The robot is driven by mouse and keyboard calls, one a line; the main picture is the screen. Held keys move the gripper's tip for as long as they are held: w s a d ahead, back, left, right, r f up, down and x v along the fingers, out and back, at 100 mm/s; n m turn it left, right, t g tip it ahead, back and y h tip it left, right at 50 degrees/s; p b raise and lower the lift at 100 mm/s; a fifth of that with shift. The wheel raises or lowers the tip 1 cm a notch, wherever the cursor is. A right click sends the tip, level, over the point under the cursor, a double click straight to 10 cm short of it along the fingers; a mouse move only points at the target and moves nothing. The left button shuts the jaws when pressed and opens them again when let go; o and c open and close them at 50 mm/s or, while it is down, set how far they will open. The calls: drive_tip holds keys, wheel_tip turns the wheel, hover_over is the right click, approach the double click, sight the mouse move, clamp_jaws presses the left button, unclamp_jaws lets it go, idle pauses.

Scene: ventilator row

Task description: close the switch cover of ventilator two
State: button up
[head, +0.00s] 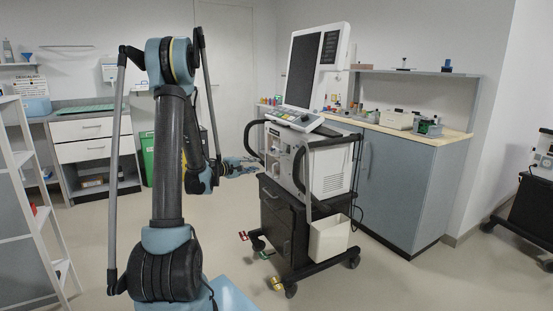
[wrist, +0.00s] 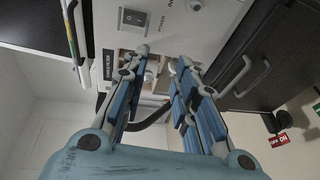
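A ventilator (head: 325,165) with a tilted screen stands on a dark cart right of my arm in the head view; no number on it is readable. My gripper (head: 243,167) is at its left side, near the panel with ports. In the wrist view my gripper (wrist: 163,58) is open, its two blue-padded fingers apart with nothing held between them. The tips are close to the pale panel; contact cannot be told.
Black handle rails (head: 357,165) flank the ventilator, and a white bin (head: 329,237) hangs on its cart. A dark drawer front (wrist: 262,62) is right of the fingers. A grey cabinet (head: 400,185) stands behind. Another machine (head: 535,205) is at far right.

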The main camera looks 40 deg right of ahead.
drive_tip(key=r, duration=0.2)
drive_tip(key=g, duration=0.1)
approach(284, 149)
drive_tip(key=d+f, duration=0.4)
drive_tip(key=d, duration=0.1)
drive_tip(key=shift+s+d+m+h, duration=0.15)
drive_tip(key=shift+d+m+h, duration=0.2)
drive_tip(key=shift+m+h, duration=0.05)
clamp_jaws()
